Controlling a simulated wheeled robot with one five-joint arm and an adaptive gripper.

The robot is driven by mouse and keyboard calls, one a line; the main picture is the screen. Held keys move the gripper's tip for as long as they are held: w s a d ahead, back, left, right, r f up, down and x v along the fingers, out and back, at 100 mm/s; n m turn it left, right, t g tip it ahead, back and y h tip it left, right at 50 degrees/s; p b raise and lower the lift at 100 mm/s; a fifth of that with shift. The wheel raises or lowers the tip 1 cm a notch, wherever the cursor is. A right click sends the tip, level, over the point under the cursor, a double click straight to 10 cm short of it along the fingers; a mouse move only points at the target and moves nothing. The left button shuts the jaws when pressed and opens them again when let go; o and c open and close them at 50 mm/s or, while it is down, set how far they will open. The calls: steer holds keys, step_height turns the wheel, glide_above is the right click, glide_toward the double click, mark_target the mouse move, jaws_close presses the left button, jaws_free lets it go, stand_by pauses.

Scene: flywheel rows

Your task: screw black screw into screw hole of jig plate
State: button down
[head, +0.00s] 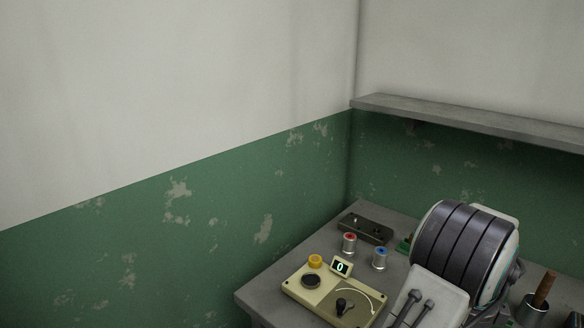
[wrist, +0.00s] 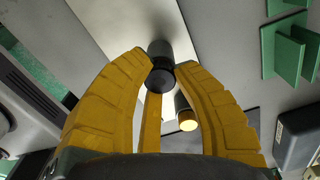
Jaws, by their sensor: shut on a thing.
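In the wrist view my gripper (wrist: 157,62) has its yellow fingers closed around a dark round piece, which I take to be the black screw (wrist: 160,78). Its round end faces the camera between the fingers. A pale flat plate (wrist: 108,22) lies behind the fingertips; I cannot tell if it is the jig plate. The far end of the screw is hidden, so I cannot tell whether it touches a hole. No yellow fingers show in the head view.
The grey table holds a beige panel (head: 300,291) with a display reading 0, a dark block (head: 366,228), and red-topped (head: 349,243) and blue-topped (head: 380,258) canisters. Green fins (wrist: 287,50) stand right in the wrist view. A shelf (head: 470,120) juts from the wall.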

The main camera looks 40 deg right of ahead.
stand_by(0.5)
steer(key=m, duration=0.5)
steer(key=shift+f, duration=0.1)
steer(key=c, duration=1.4)
jaws_free()
steer(key=shift+o, duration=0.2)
steer(key=shift+r, duration=0.25)
steer(key=shift+r+p, duration=1.3)
steer(key=shift+r, duration=0.1)
